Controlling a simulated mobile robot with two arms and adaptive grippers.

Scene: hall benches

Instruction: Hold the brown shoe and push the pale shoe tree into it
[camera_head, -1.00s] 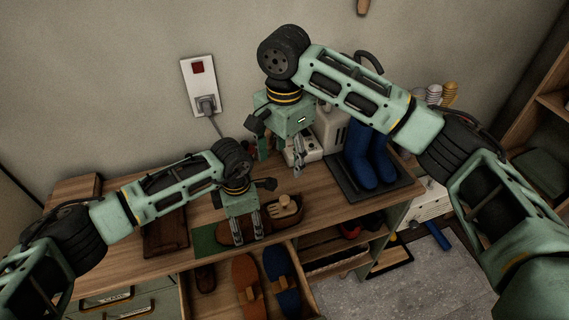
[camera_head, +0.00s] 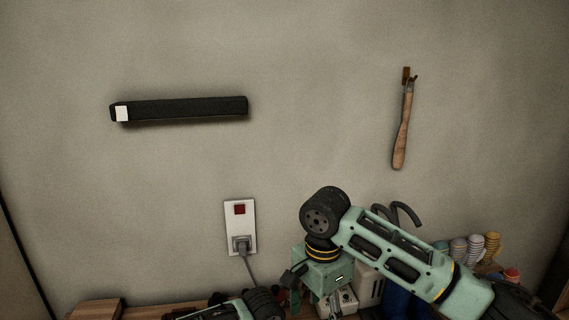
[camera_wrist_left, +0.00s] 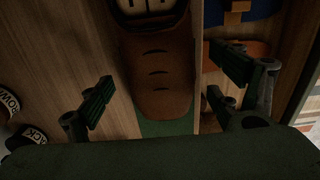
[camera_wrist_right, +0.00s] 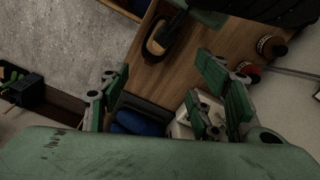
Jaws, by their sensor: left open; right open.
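The brown shoe (camera_wrist_left: 163,70) lies on the bench in the left wrist view, its toe pointing down the picture and its opening cut off by the top edge. My left gripper (camera_wrist_left: 170,92) is open, with one finger on each side of the shoe and visible gaps between. My right gripper (camera_wrist_right: 168,95) is open and empty above the bench. A dark brown object with a pale edge (camera_wrist_right: 157,40) lies beyond it; I cannot tell whether this is the shoe's heel end. The pale shoe tree is not clearly identifiable now. The head view shows mostly wall.
Two round tins (camera_wrist_left: 10,103) stand left of the shoe. An open drawer with footwear (camera_wrist_left: 240,48) lies to its right. Blue boots (camera_wrist_right: 135,122) and a white object (camera_wrist_right: 185,125) are near my right gripper. A socket with a plug (camera_head: 240,228) is on the wall.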

